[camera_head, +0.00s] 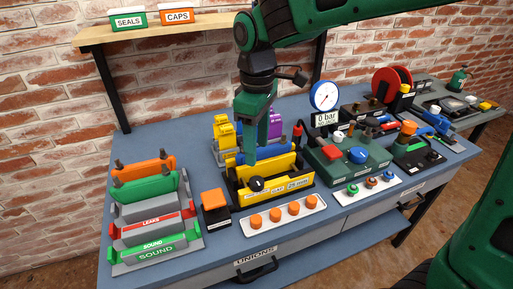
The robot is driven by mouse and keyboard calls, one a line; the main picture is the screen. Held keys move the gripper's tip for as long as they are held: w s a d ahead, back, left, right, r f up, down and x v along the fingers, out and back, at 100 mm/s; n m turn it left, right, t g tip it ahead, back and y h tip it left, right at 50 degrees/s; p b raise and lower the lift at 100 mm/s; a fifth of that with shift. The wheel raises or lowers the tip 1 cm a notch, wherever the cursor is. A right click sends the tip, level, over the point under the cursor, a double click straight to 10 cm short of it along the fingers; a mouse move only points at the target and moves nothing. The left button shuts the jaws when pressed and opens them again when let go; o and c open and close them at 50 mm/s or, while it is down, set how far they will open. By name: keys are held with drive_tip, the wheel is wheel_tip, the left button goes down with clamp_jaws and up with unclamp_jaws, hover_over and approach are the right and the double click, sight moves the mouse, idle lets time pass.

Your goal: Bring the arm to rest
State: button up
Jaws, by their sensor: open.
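My gripper (247,158) hangs at the end of my green arm, pointing down over the middle of the workbench. Its fingertips are close above or in front of the yellow gap gauge block (285,182), which has a black knob on its left. Whether they touch it I cannot tell. The jaws are open, and I see nothing held between them. The arm comes in from the upper right, bent at a joint above the bench.
The blue-grey bench (220,248) holds a rack (150,215) marked leaks and sound, an orange-topped block (214,205), a strip of orange unions (284,214), a green pump unit (345,155) and a pressure gauge (325,96). A wooden shelf (210,24) and brick wall stand behind.

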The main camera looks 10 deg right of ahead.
drive_tip(key=s+d+m, duration=0.2)
drive_tip(key=d+m, duration=0.2)
drive_tip(key=d, duration=0.7)
drive_tip(key=s+d+m, duration=0.3)
drive_tip(key=d+m, duration=0.2)
drive_tip(key=d, duration=0.6)
drive_tip(key=s+d+f+m, duration=0.4)
drive_tip(key=s+d+m, duration=0.5)
drive_tip(key=s+d, duration=0.4)
drive_tip(key=s, duration=0.3)
drive_tip(key=shift+f+m, duration=0.2)
drive_tip(key=shift+m, duration=0.2)
drive_tip(key=shift+d, duration=0.1)
drive_tip(key=shift+w+f, duration=0.25)
drive_tip(key=shift+w, duration=0.35)
